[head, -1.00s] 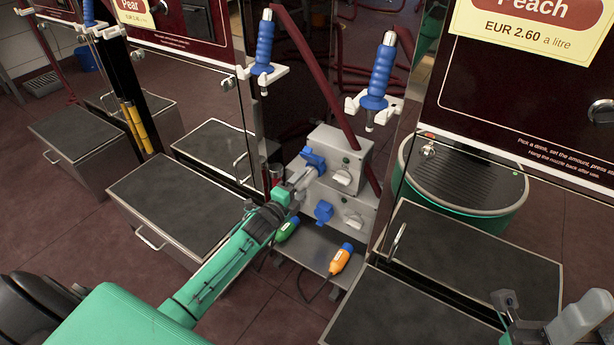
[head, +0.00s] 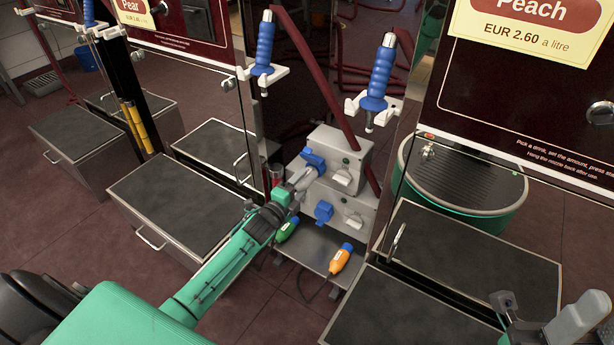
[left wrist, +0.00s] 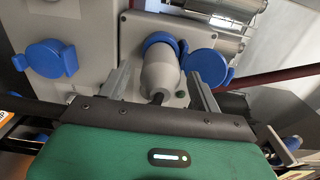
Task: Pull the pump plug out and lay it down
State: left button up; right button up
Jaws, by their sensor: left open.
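The grey pump plug (left wrist: 160,72) sits in a socket with a blue ring on the grey box, its black cable trailing toward my wrist. My left gripper (left wrist: 162,92) is open, one finger on each side of the plug with visible gaps. In the head view my left gripper (head: 298,184) is at the upper socket box (head: 340,150), where the arm largely hides the plug. The socket's blue lid (left wrist: 208,66) stands open beside it. My right gripper (head: 545,318) is at the lower right, partly cut off, and its jaws are unclear.
Below is a second socket with a blue cover (head: 323,211). A green plug (head: 287,229) and an orange plug (head: 341,258) lie on the metal shelf (head: 312,243). Blue nozzles (head: 380,75) hang above. Dark-topped boxes (head: 185,195) stand on both sides.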

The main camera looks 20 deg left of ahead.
dwell(0.3)
pick_arm(q)
jog(key=c, duration=1.3)
jog(key=shift+s+a+p, duration=0.2)
jog(key=shift+s+p, duration=0.65)
jog(key=shift+s, duration=0.6)
jog(key=shift+s+a+p, duration=0.2)
jog(key=shift+s+p, duration=0.45)
jog(key=shift+s, duration=0.9)
